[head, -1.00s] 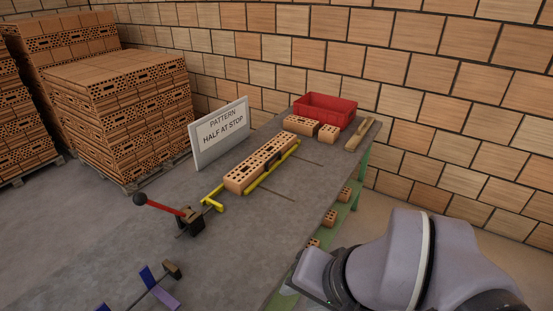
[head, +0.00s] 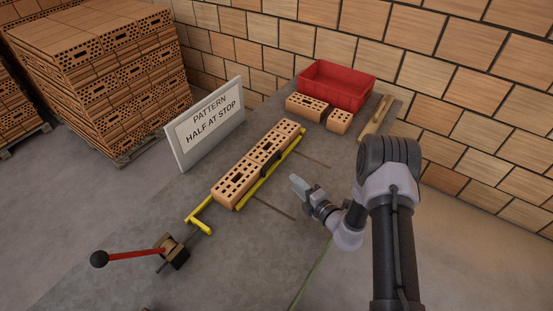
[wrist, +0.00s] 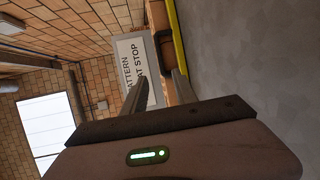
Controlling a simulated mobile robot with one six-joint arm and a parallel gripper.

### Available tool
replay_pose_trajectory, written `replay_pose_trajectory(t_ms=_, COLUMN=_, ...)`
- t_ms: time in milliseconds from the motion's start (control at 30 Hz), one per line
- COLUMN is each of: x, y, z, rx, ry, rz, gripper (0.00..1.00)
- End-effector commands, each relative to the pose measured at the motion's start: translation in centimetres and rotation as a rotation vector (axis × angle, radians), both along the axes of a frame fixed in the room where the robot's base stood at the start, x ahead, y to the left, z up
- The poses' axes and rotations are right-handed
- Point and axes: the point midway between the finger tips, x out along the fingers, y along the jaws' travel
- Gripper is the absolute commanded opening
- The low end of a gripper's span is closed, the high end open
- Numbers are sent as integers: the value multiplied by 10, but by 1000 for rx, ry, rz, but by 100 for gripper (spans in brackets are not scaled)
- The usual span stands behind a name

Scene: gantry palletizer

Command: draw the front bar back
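The front bar (head: 252,188) is a yellow bar along the near side of a row of hollow bricks (head: 240,178) on the grey table. It lies close against the bricks. A black handle (head: 270,164) stands at its middle. My gripper (head: 296,183) is right of the bar, above the bare table, apart from the handle. In the wrist view my gripper (wrist: 162,76) has its two fingers apart with nothing between them. The black handle (wrist: 163,44) and the yellow bar (wrist: 178,38) show just beyond the fingertips.
A yellow end stop (head: 199,218) and a red-armed lever (head: 140,254) with a black knob are at the lower left. A sign (head: 209,125) stands behind the bricks. A red crate (head: 337,92), loose bricks (head: 307,108) and a wooden tool (head: 375,118) are at the far end.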

Motion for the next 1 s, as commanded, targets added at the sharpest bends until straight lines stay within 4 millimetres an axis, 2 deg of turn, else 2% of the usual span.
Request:
replay_pose_trajectory(t_ms=300, x=74, y=51, z=-20, rx=-3, ry=-4, rz=6, gripper=34)
replay_pose_trajectory(t_ms=500, x=105, y=71, z=-24, rx=-3, ry=-4, rz=6, gripper=34)
replay_pose_trajectory(t_ms=667, x=114, y=77, z=-25, rx=-4, ry=-1, rz=5, gripper=34)
replay_pose_trajectory(t_ms=933, x=115, y=77, z=-25, rx=-3, ry=-1, rz=5, gripper=34)
replay_pose_trajectory(t_ms=1000, x=115, y=77, z=-25, rx=-4, ry=-1, rz=5, gripper=21)
